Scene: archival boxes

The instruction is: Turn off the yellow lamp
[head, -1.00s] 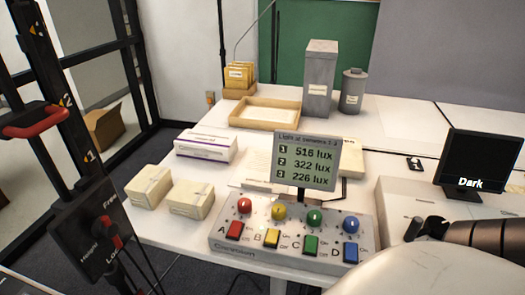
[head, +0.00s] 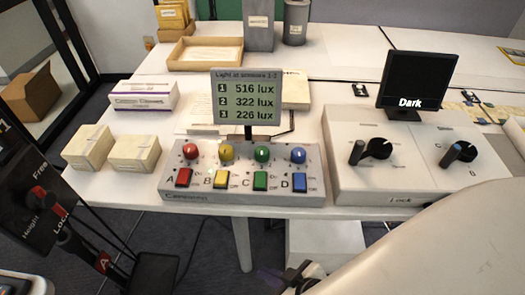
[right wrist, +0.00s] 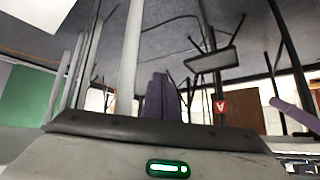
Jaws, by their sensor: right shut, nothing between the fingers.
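A grey control box (head: 245,192) stands at the table's front edge, with red, yellow, green and blue round tops above matching switches A to D. The yellow round top (head: 226,152) is second from the left, above the yellow switch (head: 221,180). I cannot tell whether it is lit. A screen (head: 246,97) behind reads 516, 322 and 226 lux. My right gripper (head: 268,276) is low, in front of and below the box, touching nothing. Its purple fingers (right wrist: 160,98) are together and empty in the right wrist view. My left gripper is out of view.
A white box with dark knobs (head: 390,158) and a monitor reading "Dark" (head: 415,82) stand to the right. Two cream boxes (head: 135,150) and a white carton (head: 143,95) lie left. A stand marked Free and Lock (head: 40,200) is at far left.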

